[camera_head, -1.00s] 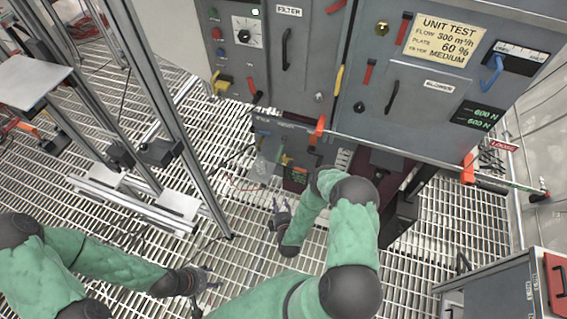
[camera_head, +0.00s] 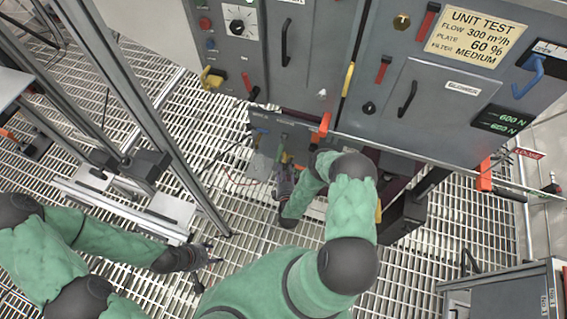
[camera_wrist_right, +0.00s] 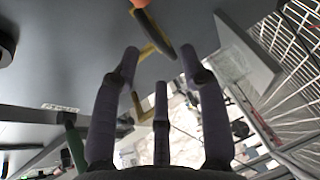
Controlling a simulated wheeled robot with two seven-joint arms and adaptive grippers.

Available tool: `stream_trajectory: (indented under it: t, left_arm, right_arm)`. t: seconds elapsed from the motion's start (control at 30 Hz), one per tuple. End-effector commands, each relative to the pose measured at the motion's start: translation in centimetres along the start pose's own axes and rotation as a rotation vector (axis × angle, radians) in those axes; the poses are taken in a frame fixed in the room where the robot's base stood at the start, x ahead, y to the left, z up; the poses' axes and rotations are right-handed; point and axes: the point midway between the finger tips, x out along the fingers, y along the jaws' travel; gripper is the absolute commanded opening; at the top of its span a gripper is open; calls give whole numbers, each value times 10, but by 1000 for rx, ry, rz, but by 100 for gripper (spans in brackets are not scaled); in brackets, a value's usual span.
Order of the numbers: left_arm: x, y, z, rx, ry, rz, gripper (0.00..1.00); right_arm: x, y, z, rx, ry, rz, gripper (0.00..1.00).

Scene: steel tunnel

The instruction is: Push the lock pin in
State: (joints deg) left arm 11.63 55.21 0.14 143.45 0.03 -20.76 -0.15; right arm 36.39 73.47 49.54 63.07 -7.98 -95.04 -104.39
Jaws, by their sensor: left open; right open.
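My right gripper (camera_head: 284,176) is low in front of the cabinet, beside the small grey box at its foot (camera_head: 262,122). In the right wrist view its fingers (camera_wrist_right: 160,68) are spread and hold nothing. Just past the fingertips are a bent yellow bar (camera_wrist_right: 150,32) and a dark flat handle with an orange end (camera_wrist_right: 140,4), both against a grey face. I cannot tell whether either is the lock pin, or whether a finger touches them. My left gripper (camera_head: 207,262) is open and empty above the grating, away from the cabinet.
The grey cabinet (camera_head: 440,110) fills the back, with an orange latch (camera_head: 325,124) at its lower edge and another (camera_head: 484,176) near a red tag. A metal frame post (camera_head: 165,130) stands at left. A grey case (camera_head: 505,292) is at lower right. Grating floor is open between.

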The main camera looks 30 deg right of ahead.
Motion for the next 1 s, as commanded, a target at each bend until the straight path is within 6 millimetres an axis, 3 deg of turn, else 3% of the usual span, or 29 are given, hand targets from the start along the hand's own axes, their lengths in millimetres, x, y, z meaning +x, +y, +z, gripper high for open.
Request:
stream_trajectory:
  t: [0.1, 0.3, 0.77, 0.9, 1.0]
  left_arm:
    - [10, -4, 0, 0, 0, 0, 54]
    - [18, -6, -1, 0, 0, 0, 54]
    - [20, -7, -1, 0, 0, 0, 54]
    - [20, -7, -1, 0, 0, 0, 54]
    - [20, -7, -1, 0, 0, 0, 54]
  right_arm:
    - [22, -2, 0, 0, 2, 2, 43]
    - [47, -1, 0, 0, 0, 1, 43]
    - [58, 0, 0, 1, 1, -1, 43]
    - [57, 0, 0, 1, 1, -1, 4]
    - [57, 0, 0, 1, 1, -1, 0]
